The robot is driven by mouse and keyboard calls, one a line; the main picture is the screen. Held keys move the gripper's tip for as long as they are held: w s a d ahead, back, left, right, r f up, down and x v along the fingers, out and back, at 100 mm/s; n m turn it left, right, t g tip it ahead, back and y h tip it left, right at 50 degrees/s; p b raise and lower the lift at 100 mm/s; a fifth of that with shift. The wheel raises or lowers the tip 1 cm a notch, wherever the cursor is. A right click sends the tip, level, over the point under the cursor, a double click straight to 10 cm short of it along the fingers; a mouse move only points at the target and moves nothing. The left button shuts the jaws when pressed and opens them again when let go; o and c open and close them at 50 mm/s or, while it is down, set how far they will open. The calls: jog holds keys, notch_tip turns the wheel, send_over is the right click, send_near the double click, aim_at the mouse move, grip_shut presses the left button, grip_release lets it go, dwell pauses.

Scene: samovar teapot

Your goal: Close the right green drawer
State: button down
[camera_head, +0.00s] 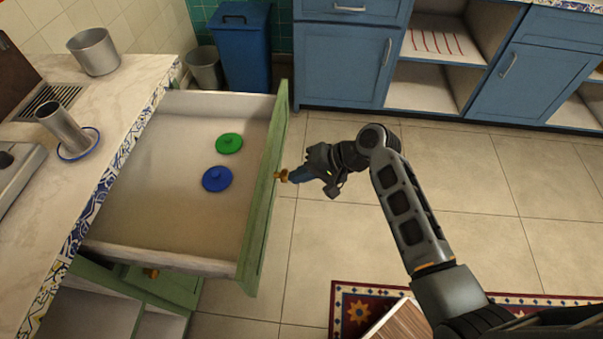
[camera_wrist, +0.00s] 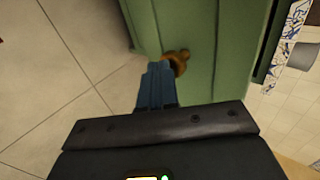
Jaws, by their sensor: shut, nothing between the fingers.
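The green drawer (camera_head: 262,205) is pulled far out from under the counter in the head view. Its front fills much of the wrist view (camera_wrist: 225,60). A brass knob (camera_head: 281,175) sits on the front and also shows in the wrist view (camera_wrist: 179,60). My gripper (camera_head: 297,175) is shut and empty, its blue fingertips at the knob. In the wrist view the fingertips (camera_wrist: 158,72) are right beside the knob; I cannot tell whether they touch it. A green lid (camera_head: 229,143) and a blue lid (camera_head: 216,179) lie inside the drawer.
A marble counter (camera_head: 112,100) with a metal pot (camera_head: 94,52) and a metal cup (camera_head: 62,128) is at the left. A blue bin (camera_head: 242,45) stands beyond the drawer. Blue cabinets (camera_head: 345,65) line the back.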

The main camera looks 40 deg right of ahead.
jog(key=shift+w+a, duration=0.1)
jog(key=b, duration=0.6)
send_over(193, 180)
jog(key=w+a, duration=0.2)
jog(key=shift+w+f, duration=0.1)
jog(key=shift+w, duration=0.1)
jog(key=shift+w+a, duration=0.45)
jog(key=shift+w+a+r, duration=0.15)
jog(key=shift+a+r, duration=0.05)
jog(key=shift+r, duration=0.05)
jog(key=shift+a+r, duration=0.1)
jog(key=shift+s+d, duration=0.25)
jog(key=shift+d, duration=0.05)
jog(key=s+d+p, duration=0.1)
jog(key=s+d, duration=0.2)
jog(key=shift+p, duration=0.35)
jog(key=p+v, duration=0.1)
jog(key=v, duration=0.8)
jog(key=shift+s+d, duration=0.15)
